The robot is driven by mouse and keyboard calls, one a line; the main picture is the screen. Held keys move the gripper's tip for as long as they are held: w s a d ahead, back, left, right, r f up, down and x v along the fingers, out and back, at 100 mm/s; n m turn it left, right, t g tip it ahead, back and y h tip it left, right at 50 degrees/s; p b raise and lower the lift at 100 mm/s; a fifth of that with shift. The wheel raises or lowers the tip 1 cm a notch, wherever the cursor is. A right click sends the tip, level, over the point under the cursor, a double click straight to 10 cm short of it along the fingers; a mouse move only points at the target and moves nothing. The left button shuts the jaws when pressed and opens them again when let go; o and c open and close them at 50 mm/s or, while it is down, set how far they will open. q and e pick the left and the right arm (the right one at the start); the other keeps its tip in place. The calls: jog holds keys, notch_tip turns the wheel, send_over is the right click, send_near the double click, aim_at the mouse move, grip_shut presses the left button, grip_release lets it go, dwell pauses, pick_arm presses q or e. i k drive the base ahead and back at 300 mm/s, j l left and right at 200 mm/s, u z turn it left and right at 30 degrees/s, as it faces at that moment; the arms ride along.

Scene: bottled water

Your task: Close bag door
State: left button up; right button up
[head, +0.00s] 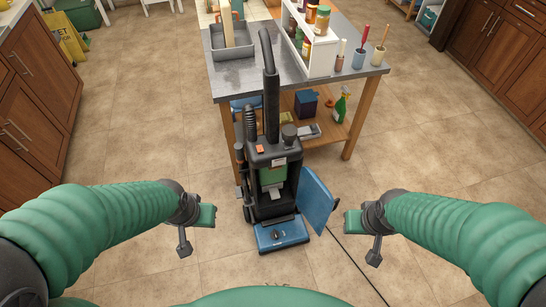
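An upright black vacuum cleaner (260,165) with a blue base (282,234) stands on the floor in front of the table. Its blue bag door (317,201) is swung open to the right, showing a green and white interior (272,180). My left gripper (196,232) is to the left of the vacuum, apart from it, with its fingers spread and nothing between them. My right gripper (362,238) is to the right of the open door, apart from it, also spread and empty.
A metal-topped table (345,85) stands behind the vacuum, with a shelf of jars (316,35) and a grey tray (232,48) on it. A spray bottle (341,104) is on its lower shelf. A black cord (358,265) runs across the floor. Wooden cabinets (35,95) stand at both sides.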

aim_at(315, 201)
jog(key=u, duration=0.6)
jog(key=l+u, duration=0.45)
jog(key=l, duration=0.15)
jog(key=l+u, duration=0.45)
jog(key=l, duration=0.15)
jog(key=k+l+u, duration=0.25)
jog(key=l+u, duration=0.2)
jog(key=k+l, duration=0.15)
jog(key=l, duration=0.25)
jog(key=k+l, duration=0.15)
jog(key=l, duration=0.3)
jog(key=k+l+u, duration=0.1)
jog(key=l, duration=0.3)
jog(key=k+l, duration=0.25)
jog(key=l, duration=0.15)
jog(key=k+l, duration=0.15)
jog(key=l, duration=0.25)
jog(key=l+z, duration=0.2)
jog(key=l, duration=0.3)
jog(key=i, duration=0.05)
